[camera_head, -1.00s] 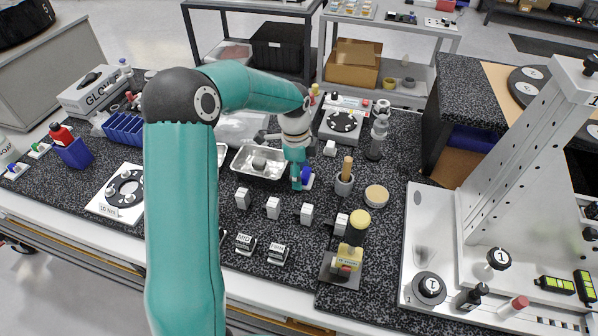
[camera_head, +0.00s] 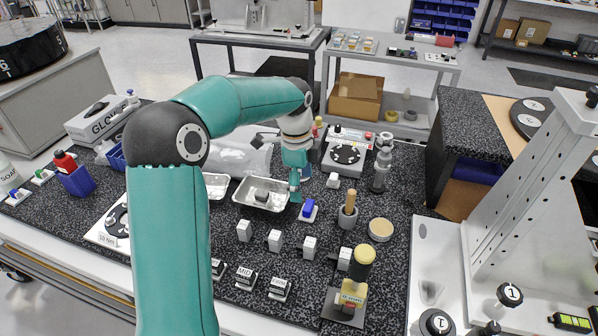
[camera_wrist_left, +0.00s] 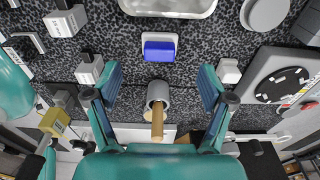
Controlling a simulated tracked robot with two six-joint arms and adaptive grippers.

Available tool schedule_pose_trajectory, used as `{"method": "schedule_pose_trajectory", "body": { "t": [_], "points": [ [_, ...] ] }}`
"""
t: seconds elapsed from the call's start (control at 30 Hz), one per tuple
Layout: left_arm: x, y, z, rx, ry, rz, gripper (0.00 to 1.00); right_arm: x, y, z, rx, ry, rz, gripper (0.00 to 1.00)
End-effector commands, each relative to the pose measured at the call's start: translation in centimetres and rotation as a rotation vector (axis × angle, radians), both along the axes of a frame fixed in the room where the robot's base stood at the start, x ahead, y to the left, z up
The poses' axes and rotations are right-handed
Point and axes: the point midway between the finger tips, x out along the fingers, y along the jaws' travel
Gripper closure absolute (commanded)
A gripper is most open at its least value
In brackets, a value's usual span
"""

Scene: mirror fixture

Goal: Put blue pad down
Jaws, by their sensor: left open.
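The blue pad (camera_head: 308,207), a small blue block with a white part, rests on the black speckled worktop just right of the metal tray. In the left wrist view the blue pad (camera_wrist_left: 158,50) lies flat on the worktop, beyond my open fingertips and apart from them. My left gripper (camera_head: 296,190) is open and empty, just behind and left of the pad in the head view; its two teal fingers also show spread in the wrist view (camera_wrist_left: 160,80). My right gripper is in neither view.
The metal tray (camera_head: 241,190) holds a dark lump. A grey cup with a wooden handle (camera_head: 347,215) stands right of the pad. Several small metal blocks (camera_head: 275,240) stand in front. A round tan disc (camera_head: 380,230) lies further right. Little free worktop surrounds the pad.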

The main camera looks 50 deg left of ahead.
Motion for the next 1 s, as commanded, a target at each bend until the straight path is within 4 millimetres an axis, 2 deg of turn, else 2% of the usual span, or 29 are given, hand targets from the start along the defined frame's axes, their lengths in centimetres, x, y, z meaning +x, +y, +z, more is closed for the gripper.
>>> {"method": "schedule_pose_trajectory", "body": {
  "t": [0.13,0.3,1.0],
  "points": [
    [0.0,0.2,2.5,0.001,-0.004,-0.001,0.19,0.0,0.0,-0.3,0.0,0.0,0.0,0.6],
    [-0.1,0.3,3.9,0.001,-0.001,-0.001,0.19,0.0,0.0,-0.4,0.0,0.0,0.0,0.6],
    [-0.2,0.3,4.2,0.0,0.001,0.0,0.19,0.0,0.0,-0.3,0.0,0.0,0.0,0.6]
  ]
}}
